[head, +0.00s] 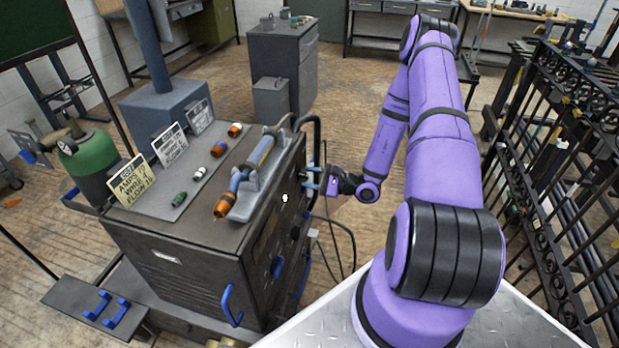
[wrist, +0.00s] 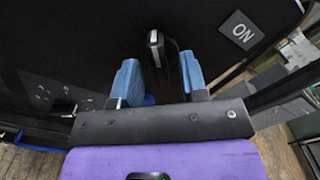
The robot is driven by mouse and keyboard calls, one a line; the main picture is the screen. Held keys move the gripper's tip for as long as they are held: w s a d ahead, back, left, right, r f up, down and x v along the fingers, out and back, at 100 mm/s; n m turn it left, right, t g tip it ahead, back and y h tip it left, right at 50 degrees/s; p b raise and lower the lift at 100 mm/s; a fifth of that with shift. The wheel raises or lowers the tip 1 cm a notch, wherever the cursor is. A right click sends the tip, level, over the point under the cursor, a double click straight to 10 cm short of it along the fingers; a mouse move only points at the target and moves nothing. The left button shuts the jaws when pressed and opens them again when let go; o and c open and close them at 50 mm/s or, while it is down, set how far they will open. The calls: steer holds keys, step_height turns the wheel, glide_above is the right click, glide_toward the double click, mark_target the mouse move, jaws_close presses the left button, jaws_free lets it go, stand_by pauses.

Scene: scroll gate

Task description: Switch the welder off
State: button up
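The welder (head: 190,265) is a dark metal cabinet at the left centre of the head view. My gripper (head: 314,181) is at its right-hand face, with the fingers pointing at that face. In the wrist view my gripper (wrist: 160,78) has its two blue fingers apart. A black switch handle with a pale edge (wrist: 155,46) stands upright on the dark panel, ahead of the gap between the fingers. I cannot tell whether the fingers touch it. The switch is hidden in the head view.
A torch with orange ends (head: 246,178) and small coloured parts lie on the welder's top, beside standing signs (head: 132,181). A green gas cylinder (head: 90,160) stands at the left. Cables hang from the welder's right side. A black iron gate (head: 550,200) is at the right.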

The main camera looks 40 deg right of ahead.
steer(key=v, duration=1)
steer(key=shift+s+d, duration=0.15)
steer(key=s+a+r+n+g, duration=0.1)
steer(key=a+r+n+g, duration=0.6)
steer(key=r, duration=0.5)
steer(key=a+r+n+g, duration=0.6)
steer(key=a+r+g, duration=0.1)
steer(key=r, duration=0.6)
steer(key=s+a+r+n+t+h, duration=0.2)
steer(key=s+r+h, duration=0.3)
steer(key=s+r, duration=0.3)
steer(key=s+a+r+n+t+h, duration=0.3)
steer(key=s+r, duration=0.5)
steer(key=r, duration=0.3)
steer(key=a+n+h, duration=0.1)
steer(key=n+h, duration=0.1)
steer(key=h, duration=0.1)
steer(key=shift+s+r, duration=0.2)
steer(key=shift+s, duration=0.2)
steer(key=shift+a, duration=0.1)
